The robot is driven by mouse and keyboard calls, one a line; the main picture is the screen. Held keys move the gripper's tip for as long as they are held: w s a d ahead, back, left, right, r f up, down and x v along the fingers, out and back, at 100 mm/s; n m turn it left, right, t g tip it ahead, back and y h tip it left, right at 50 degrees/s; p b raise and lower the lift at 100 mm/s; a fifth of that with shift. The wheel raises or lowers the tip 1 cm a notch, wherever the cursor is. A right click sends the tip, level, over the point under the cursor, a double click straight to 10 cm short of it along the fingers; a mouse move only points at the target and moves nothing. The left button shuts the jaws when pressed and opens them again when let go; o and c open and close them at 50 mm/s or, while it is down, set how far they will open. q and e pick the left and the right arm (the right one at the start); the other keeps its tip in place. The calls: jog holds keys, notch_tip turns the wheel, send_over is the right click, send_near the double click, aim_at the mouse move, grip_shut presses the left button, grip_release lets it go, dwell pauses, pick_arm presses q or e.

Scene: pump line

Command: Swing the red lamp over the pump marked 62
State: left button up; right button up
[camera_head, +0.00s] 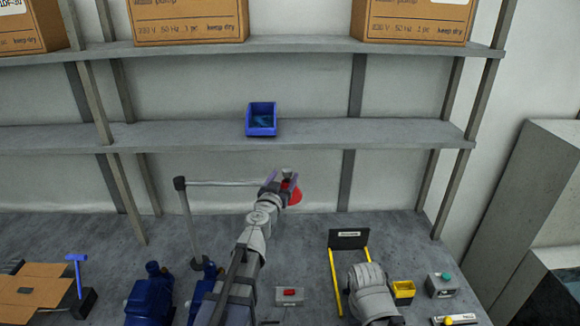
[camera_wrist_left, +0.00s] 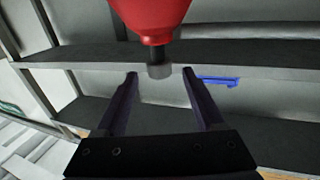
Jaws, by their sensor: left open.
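The red lamp (camera_head: 295,197) hangs at the right end of a thin horizontal arm (camera_head: 225,183), which comes from an upright post (camera_head: 190,222) on the bench. In the left wrist view the red lamp (camera_wrist_left: 150,18) is at the top, with a grey knob (camera_wrist_left: 160,71) below it. My left gripper (camera_head: 285,181) is open at the lamp end; its fingers stand either side of the knob in the wrist view, and I cannot tell whether they touch it. Blue pumps (camera_head: 150,298) stand at the lower left, partly behind my arm. No number 62 is readable. My right gripper is out of view.
A grey ribbed body (camera_head: 372,292) stands by yellow rails and a black sign (camera_head: 349,239). A blue bin (camera_head: 261,119) sits on the shelf behind.

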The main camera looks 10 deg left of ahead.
aim_at(289, 169)
pick_arm(q)
jog(key=w, duration=0.7)
grip_shut()
dwell(0.5)
dwell(0.8)
